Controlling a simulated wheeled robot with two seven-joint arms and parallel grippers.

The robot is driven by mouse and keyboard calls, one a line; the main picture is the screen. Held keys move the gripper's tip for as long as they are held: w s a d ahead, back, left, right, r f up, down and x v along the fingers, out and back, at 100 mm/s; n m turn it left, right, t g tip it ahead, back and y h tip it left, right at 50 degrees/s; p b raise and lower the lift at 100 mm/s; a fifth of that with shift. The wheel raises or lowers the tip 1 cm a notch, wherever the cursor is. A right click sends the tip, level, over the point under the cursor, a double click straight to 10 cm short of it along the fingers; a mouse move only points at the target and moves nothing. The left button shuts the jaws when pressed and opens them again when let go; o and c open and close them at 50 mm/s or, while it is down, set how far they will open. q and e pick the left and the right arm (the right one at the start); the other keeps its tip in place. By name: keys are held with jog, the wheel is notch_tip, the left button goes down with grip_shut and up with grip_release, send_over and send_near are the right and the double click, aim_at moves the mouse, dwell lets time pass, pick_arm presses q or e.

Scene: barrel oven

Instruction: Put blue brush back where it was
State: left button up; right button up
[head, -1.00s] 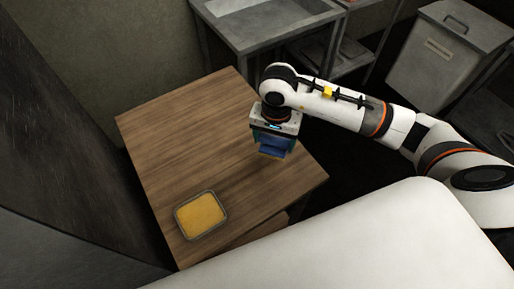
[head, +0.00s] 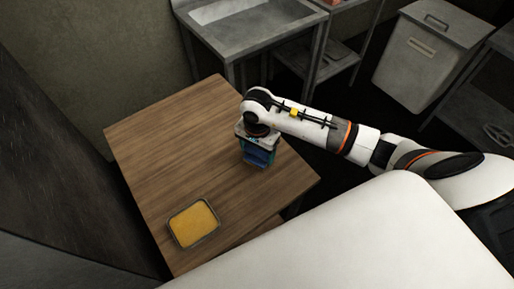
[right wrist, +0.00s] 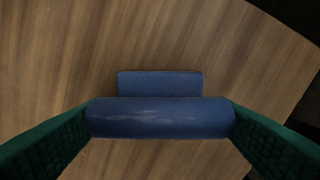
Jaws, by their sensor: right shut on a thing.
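The blue brush (head: 257,157) is held by my right gripper (head: 256,154) over the right part of the wooden table (head: 165,140). In the right wrist view the brush (right wrist: 160,117) lies crosswise between the two green fingers, which touch its ends. A second, narrower blue part shows just beyond it. Table wood shows behind and around the brush. I cannot tell whether the brush touches the table. My left gripper is not in view.
A tray of yellow-orange content (head: 193,222) stands at the table's near left. A metal sink (head: 240,35) stands behind the table, and a grey bin (head: 425,58) is at the back right. The table's middle and far left are bare.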

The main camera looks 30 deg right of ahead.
aim_at(257, 150)
jog(key=shift+f, duration=0.1)
jog(key=o, duration=0.9)
notch_tip(257, 150, up, 12)
jog(key=shift+r+b, duration=0.2)
jog(key=shift+b, duration=1)
